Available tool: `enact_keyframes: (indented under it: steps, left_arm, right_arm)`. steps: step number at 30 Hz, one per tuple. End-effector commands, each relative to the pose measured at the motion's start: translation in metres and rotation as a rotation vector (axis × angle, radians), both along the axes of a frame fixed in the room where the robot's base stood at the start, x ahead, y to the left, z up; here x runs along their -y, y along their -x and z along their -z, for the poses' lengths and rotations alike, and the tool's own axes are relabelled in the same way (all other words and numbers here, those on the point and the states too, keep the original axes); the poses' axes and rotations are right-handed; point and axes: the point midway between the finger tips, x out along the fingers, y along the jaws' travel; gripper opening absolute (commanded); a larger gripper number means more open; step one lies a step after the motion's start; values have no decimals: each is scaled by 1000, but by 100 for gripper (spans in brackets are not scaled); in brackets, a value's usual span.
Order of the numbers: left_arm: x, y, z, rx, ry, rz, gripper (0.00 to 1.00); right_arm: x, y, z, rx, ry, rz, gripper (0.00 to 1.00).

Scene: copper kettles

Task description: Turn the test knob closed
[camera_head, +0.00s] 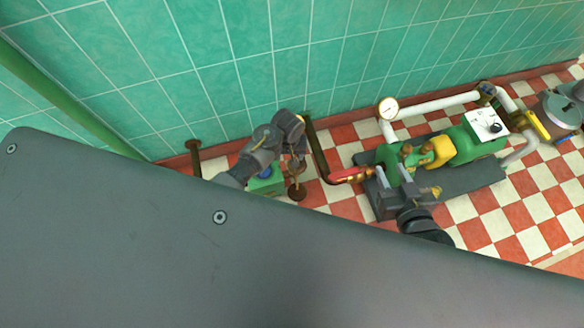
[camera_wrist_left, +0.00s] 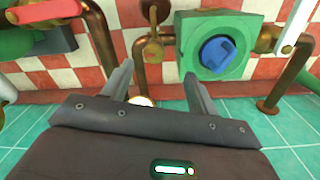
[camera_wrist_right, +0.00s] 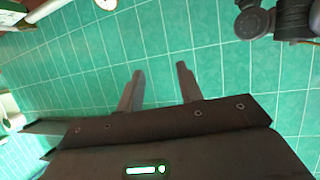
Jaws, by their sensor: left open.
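The test knob (camera_wrist_left: 216,54) is a blue knob on the face of a green box (camera_wrist_left: 240,28), at the upper right of the left wrist view. In the head view the knob (camera_head: 264,173) shows small beside my left gripper (camera_head: 298,160). The left gripper's two fingers stand apart, with nothing between them, to the left of the knob and not touching it. They show also in the left wrist view (camera_wrist_left: 157,70). My right gripper (camera_head: 393,170) is over the green pump unit in the head view. In the right wrist view its fingers (camera_wrist_right: 160,69) are apart and empty before the tiled wall.
Copper pipes (camera_wrist_left: 100,40) and a brass fitting (camera_wrist_left: 153,48) stand beside the green box. A red-handled lever (camera_head: 350,174) lies between the grippers. The green pump (camera_head: 480,150), white pipe (camera_head: 445,105) and pressure gauge (camera_head: 388,108) are at right. A dark panel fills the head view's foreground.

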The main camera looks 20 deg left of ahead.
Motion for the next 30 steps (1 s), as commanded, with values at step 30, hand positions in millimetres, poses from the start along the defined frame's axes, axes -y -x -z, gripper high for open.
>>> enact_keyframes:
  steps: [30]
  left_arm:
    - [5,-17,64,-10,-21,-37,59]
  right_arm:
    - [-43,18,-132,716,-328,-140,36]
